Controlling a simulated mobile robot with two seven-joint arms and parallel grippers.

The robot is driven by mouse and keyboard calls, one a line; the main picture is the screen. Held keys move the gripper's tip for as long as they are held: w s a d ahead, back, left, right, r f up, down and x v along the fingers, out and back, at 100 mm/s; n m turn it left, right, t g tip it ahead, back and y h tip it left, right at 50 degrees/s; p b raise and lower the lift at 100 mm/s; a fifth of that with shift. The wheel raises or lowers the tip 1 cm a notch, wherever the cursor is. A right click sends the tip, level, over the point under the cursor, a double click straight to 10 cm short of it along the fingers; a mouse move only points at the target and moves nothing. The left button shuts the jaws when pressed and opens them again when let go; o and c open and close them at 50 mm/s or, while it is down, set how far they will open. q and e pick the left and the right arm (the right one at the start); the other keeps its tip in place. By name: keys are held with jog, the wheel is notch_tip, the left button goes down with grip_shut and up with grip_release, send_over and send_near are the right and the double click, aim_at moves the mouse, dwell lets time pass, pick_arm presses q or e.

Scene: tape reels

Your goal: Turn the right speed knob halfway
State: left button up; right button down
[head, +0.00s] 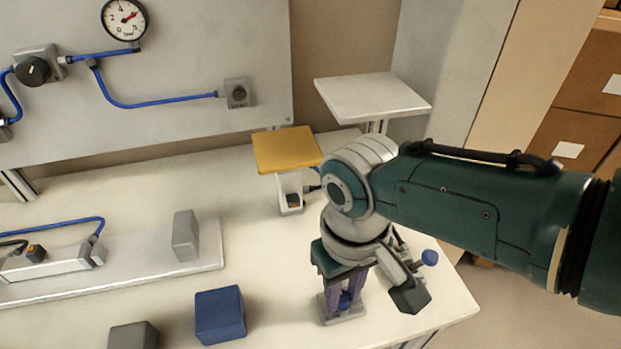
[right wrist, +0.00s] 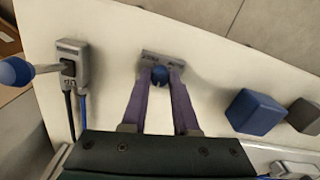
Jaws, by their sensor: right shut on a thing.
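A round blue knob (head: 345,300) sits on a small grey base (head: 343,317) near the front right of the white table. In the right wrist view the knob (right wrist: 161,75) lies between my two purple fingertips, in front of the base (right wrist: 162,60). My right gripper (head: 344,300) points down and is shut on this knob, a finger on each side. The base has small markings that are too small to read. The fingers hide the knob's sides, so its turn angle cannot be told. My left gripper is not in view.
A blue ball-ended lever (head: 429,257) on a grey box (right wrist: 70,65) stands beside my right gripper. A blue block (head: 220,314) and a grey block (head: 133,336) lie to the left. A yellow plate (head: 286,149) stands behind. A gauge (head: 125,19) hangs on the back panel.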

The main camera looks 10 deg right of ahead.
aim_at(342, 297)
jog(key=c, duration=0.7)
grip_release()
jog(key=shift+r, duration=0.1)
jog(key=shift+r+p, duration=0.35)
jog(key=shift+r, duration=0.05)
notch_tip(342, 297, up, 8)
jog(key=p, duration=0.3)
jog(key=shift+f+p, duration=0.2)
jog(key=shift+p, duration=0.2)
jog(key=shift+r, duration=0.7)
